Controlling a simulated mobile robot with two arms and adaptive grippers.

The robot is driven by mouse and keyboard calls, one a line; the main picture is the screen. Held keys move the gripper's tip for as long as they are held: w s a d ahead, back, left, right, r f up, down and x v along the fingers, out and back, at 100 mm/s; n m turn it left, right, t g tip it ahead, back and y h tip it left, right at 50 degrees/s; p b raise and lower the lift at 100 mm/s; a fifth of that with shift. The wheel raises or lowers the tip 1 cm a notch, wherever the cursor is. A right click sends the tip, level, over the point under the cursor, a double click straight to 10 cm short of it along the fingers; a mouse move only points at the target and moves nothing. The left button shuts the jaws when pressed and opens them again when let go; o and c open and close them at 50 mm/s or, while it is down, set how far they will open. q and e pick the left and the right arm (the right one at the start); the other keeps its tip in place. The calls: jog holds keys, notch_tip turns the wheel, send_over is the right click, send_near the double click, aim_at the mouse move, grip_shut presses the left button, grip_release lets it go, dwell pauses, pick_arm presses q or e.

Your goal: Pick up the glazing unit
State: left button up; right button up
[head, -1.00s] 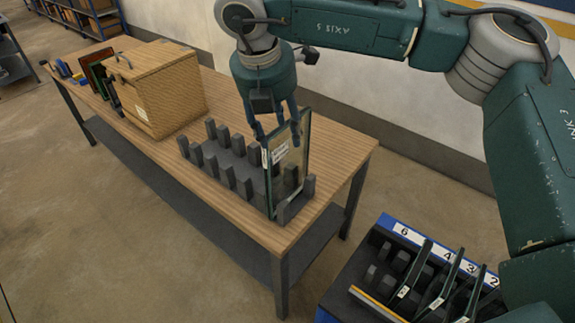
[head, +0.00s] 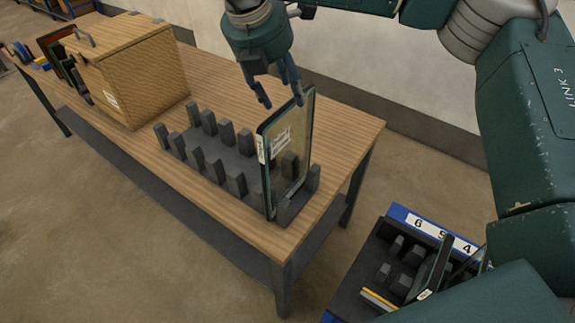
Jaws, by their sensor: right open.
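The glazing unit (head: 287,145) is a dark-edged glass pane with white labels. It stands upright in the right-hand end of the dark pegged rack (head: 217,176) on the wooden table. My right gripper (head: 281,92) is open, just above the pane's top edge, with its fingers pointing down. One finger shows left of the pane's top and the other close by its upper corner; whether either touches the glass I cannot tell. My left gripper is not in view.
A wooden box (head: 137,75) with a handle stands on the table (head: 335,128) left of the rack. A numbered blue-edged rack (head: 345,293) with several dark panes is at the lower right, partly hidden by my arm. Bare tabletop lies behind the pegged rack.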

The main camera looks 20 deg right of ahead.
aim_at(285, 105)
jog(key=shift+w+f+b, duration=0.25)
jog(key=shift+f+b, duration=0.25)
jog(key=shift+f, duration=0.65)
jog(key=shift+p+x, duration=0.6)
jog(key=shift+x, duration=0.25)
jog(key=x, duration=0.2)
jog(key=shift+d+f+p, duration=0.2)
jog(key=shift+f+p, duration=0.05)
jog(key=shift+p, duration=0.15)
jog(key=shift+w+d+f, duration=0.1)
jog(key=shift+f, duration=0.25)
jog(key=shift+w+d+f, duration=0.1)
jog(key=shift+f, duration=0.1)
jog(key=p+x, duration=0.3)
jog(key=x, duration=0.1)
jog(key=shift+f+p, duration=0.2)
jog(key=shift+p, duration=0.1)
jog(key=shift+f, duration=0.35)
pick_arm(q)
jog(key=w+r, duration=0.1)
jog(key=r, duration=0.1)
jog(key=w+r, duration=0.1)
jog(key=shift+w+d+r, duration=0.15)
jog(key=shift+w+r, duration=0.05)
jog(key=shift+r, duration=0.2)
